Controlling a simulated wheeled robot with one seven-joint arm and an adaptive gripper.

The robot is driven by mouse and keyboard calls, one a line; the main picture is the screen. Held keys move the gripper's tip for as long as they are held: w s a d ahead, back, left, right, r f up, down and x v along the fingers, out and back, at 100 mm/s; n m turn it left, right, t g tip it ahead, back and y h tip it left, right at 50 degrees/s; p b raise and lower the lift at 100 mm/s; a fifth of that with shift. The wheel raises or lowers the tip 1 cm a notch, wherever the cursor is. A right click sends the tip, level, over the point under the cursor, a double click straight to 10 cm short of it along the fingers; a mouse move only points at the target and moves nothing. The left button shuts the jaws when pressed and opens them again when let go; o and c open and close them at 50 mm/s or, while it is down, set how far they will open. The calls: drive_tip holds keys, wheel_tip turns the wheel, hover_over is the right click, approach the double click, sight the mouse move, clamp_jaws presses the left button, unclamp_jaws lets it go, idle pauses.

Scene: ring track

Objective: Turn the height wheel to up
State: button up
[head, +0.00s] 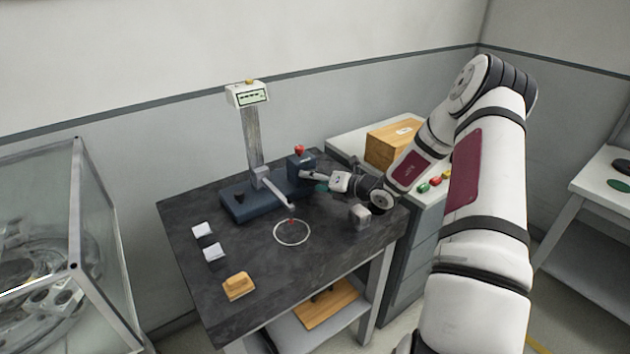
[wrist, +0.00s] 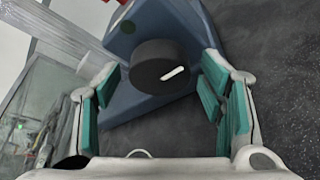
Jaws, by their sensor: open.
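The height wheel (wrist: 155,66) shows in the wrist view as a round dark knob with a white mark, on a blue housing (wrist: 150,25). My gripper (wrist: 160,85) is open, with its green-padded fingers on either side of the wheel and gaps to both. The white mark points toward the right and slightly up in that view. In the head view my gripper (head: 314,182) is at the blue housing (head: 300,163) with a red knob (head: 299,149) on top. I cannot make out the wheel there.
A column (head: 253,140) with a display (head: 250,96) rises from a blue base on the dark table (head: 200,285). A white ring (head: 291,232), white blocks (head: 214,251) and a wooden block (head: 238,285) lie in front. A cabinet with a wooden box (head: 390,145) stands behind my arm.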

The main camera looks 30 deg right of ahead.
drive_tip(key=c, duration=1.2)
